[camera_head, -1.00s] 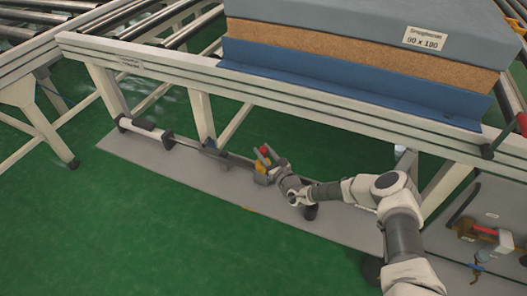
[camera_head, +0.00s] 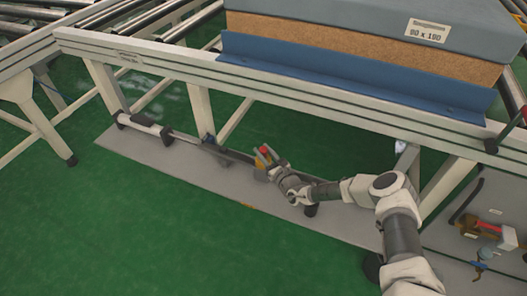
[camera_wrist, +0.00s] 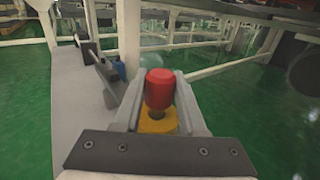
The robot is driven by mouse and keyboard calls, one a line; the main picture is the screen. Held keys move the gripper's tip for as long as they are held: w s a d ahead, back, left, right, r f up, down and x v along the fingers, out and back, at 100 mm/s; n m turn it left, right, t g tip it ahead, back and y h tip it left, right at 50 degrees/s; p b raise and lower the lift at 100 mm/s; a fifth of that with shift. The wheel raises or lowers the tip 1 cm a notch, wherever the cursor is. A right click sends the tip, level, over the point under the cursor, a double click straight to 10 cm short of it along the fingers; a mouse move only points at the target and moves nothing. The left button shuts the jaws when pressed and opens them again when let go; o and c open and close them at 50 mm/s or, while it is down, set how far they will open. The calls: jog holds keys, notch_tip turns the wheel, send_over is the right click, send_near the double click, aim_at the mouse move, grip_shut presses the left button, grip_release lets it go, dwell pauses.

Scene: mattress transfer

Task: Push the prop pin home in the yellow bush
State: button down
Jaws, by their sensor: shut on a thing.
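The prop pin shows as a red knob (camera_wrist: 159,90) in the middle of the wrist view, upright between the two fingers of my gripper (camera_wrist: 160,100). The yellow bush (camera_wrist: 157,122) lies just below the red knob. The gripper is shut on the pin's red knob. In the head view the red knob (camera_head: 264,149) sits at the yellow bush (camera_head: 260,163), with my gripper (camera_head: 268,158) beside it. The pin's shank is hidden, so I cannot tell how deep it sits in the bush.
A long prop cylinder (camera_head: 145,126) lies low along the grey floor plate (camera_head: 150,165). The conveyor frame (camera_head: 300,108) with the mattress (camera_head: 350,55) stands above. A red-handled valve (camera_head: 487,228) is at the lower right. The green floor in front is clear.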

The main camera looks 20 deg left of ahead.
jog(key=shift+f+b, duration=0.65)
jog(key=shift+f, duration=0.25)
jog(key=shift+c, duration=2)
grip_release()
jog(key=p+v, duration=0.6)
jog(key=v, duration=1.1)
jog(key=shift+d, duration=0.2)
jog(key=shift+s, duration=0.1)
